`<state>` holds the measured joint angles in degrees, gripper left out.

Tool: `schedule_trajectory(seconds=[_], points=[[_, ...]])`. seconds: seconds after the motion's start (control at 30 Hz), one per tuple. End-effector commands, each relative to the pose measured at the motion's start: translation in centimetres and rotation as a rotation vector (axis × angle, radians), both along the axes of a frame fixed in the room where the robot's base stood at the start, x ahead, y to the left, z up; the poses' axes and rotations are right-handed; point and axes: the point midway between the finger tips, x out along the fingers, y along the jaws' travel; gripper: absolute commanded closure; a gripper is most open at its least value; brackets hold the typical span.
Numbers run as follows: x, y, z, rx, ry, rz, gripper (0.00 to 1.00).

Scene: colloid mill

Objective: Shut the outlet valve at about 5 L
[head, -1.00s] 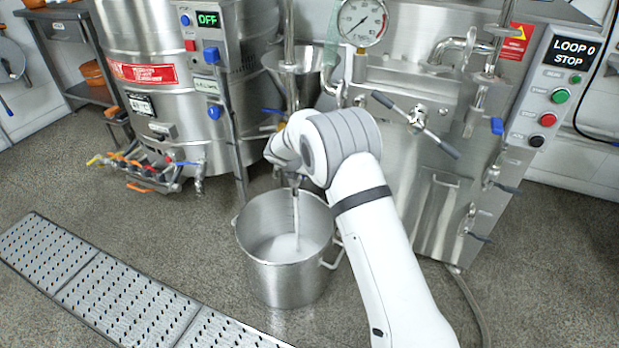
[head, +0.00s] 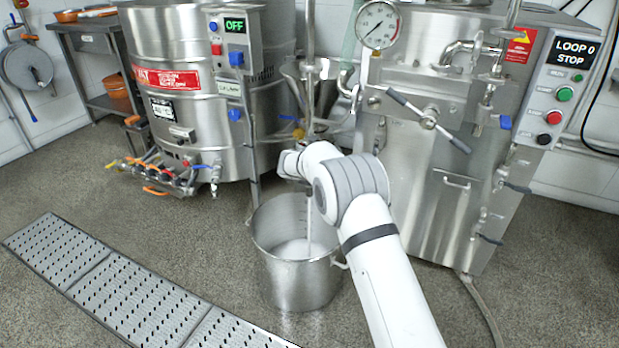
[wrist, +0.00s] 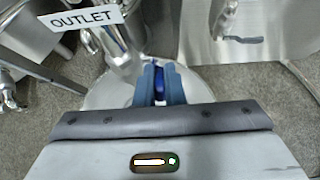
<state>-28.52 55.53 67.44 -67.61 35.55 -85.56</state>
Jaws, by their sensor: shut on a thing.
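The steel bucket (head: 290,287) stands on the floor under the mill's outlet. A thin pale stream (head: 309,220) falls into it, and whitish liquid (head: 296,249) lies inside. No volume figure can be read. In the wrist view an "OUTLET" label (wrist: 87,18) hangs by the steel outlet pipe (wrist: 118,38). My gripper (wrist: 160,88) is shut on a blue valve handle (wrist: 160,86) above the bucket, whose rim (wrist: 98,92) shows behind the jaws. In the head view my own arm hides the jaws and the handle.
A steel kettle (head: 190,110) with several small valves (head: 165,178) stands at left. The steel cabinet (head: 455,200) and its control panel (head: 560,92), reading "LOOP 0 STOP", stand at right. A perforated floor grate (head: 125,292) lies front left. A hose (head: 485,312) lies at right.

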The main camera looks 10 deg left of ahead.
Motion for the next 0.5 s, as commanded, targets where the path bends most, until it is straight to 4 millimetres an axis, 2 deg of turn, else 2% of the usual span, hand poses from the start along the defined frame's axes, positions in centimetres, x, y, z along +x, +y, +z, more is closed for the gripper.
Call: schedule_trajectory(seconds=[0.03, 0.13, 0.17, 0.2, 0.4, 0.5], points=[[0.02, -0.62, -0.22, -0.007, 0.005, -0.012, 1.00], [-0.07, -0.47, -0.29, -0.008, 0.006, -0.009, 1.00], [-0.10, -0.44, -0.31, -0.007, 0.007, -0.009, 0.89], [-0.13, -0.38, -0.34, -0.008, 0.007, -0.009, 0.85], [-0.19, -0.08, -0.31, -0.005, 0.007, -0.004, 0.69], [-0.20, 0.01, -0.27, -0.004, 0.006, -0.002, 0.69]])
